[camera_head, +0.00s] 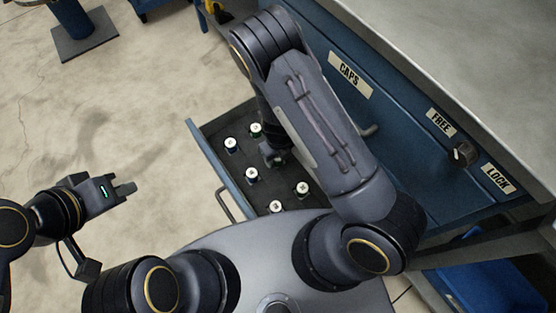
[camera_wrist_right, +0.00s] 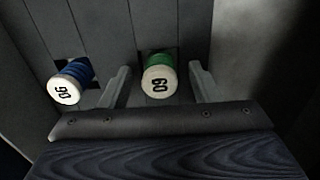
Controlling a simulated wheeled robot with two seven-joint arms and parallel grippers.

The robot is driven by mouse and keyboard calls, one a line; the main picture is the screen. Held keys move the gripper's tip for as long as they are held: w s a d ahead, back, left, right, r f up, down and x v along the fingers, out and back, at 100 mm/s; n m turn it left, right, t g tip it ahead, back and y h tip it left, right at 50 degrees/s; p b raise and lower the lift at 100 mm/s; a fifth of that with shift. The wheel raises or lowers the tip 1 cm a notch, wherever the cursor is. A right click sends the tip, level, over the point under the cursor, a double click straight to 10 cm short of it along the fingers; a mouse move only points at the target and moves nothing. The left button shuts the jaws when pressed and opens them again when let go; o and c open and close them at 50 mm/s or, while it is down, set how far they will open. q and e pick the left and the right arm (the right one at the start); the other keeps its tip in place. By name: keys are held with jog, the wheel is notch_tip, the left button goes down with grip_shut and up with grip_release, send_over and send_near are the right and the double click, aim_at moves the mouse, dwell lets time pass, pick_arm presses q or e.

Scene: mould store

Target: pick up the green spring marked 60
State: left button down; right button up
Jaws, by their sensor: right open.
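The green spring (camera_wrist_right: 158,80) has a white cap marked 60 and stands in a slot of the drawer in the right wrist view. My right gripper (camera_wrist_right: 162,75) is open, with one finger on each side of this spring and visible gaps between.
A blue spring (camera_wrist_right: 70,82) stands left of the green one in the wrist view. Several other white-capped springs stand in the open drawer (camera_head: 209,166). The blue cabinet with CAPS (camera_head: 350,74), FREE and LOCK labels and a knob (camera_head: 463,153) is at the right.

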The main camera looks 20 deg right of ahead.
jog(key=c, duration=1.1)
jog(key=shift+r, duration=0.15)
